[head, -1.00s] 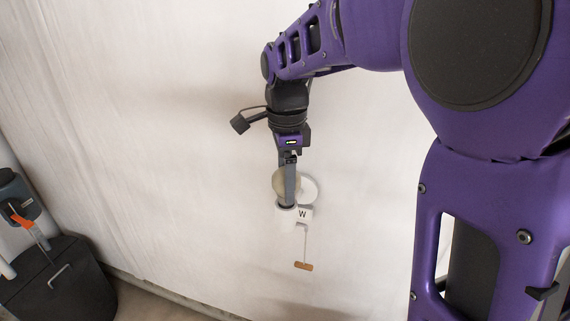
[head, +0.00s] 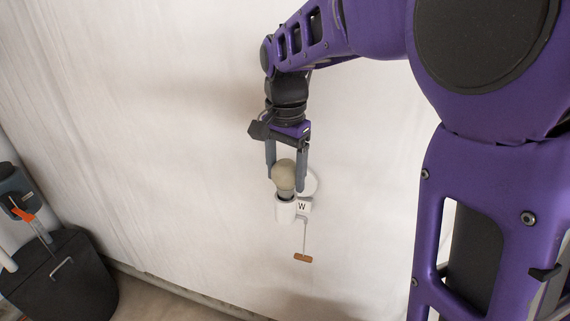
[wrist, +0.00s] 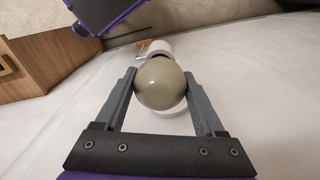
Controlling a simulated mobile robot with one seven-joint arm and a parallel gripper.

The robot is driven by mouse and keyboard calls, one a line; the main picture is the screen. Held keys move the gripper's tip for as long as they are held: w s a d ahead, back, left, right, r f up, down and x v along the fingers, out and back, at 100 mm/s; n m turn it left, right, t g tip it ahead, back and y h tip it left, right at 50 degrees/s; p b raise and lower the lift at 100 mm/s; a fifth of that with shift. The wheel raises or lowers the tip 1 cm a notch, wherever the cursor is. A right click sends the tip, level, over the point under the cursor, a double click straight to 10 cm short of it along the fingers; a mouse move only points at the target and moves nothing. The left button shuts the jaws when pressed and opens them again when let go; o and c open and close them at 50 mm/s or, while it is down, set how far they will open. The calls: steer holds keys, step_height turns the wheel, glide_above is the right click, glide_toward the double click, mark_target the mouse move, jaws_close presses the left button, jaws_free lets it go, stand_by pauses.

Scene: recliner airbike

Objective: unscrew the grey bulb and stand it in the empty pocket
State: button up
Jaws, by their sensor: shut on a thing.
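The grey bulb (head: 284,174) stands upright, globe up, over a white cylindrical socket (head: 285,212) on a wall fitting. Its darker neck meets the socket's top; how deep it sits cannot be told. My gripper (head: 285,184) points down from above, with one finger on each side of the globe, shut on it. In the wrist view the bulb (wrist: 160,84) is between both fingertips, with part of the white socket (wrist: 158,47) showing beyond it. The empty pocket is not recognisable in either view.
The pale wall is otherwise clear. A black container (head: 60,275) stands at lower left. A wooden cabinet (wrist: 65,45) shows in the wrist view.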

mark_target(286, 162)
steer(key=n, duration=0.8)
steer(key=o, duration=1.2)
steer(key=shift+o, duration=0.2)
steer(key=shift+r, duration=0.1)
steer(key=shift+r, duration=1.65)
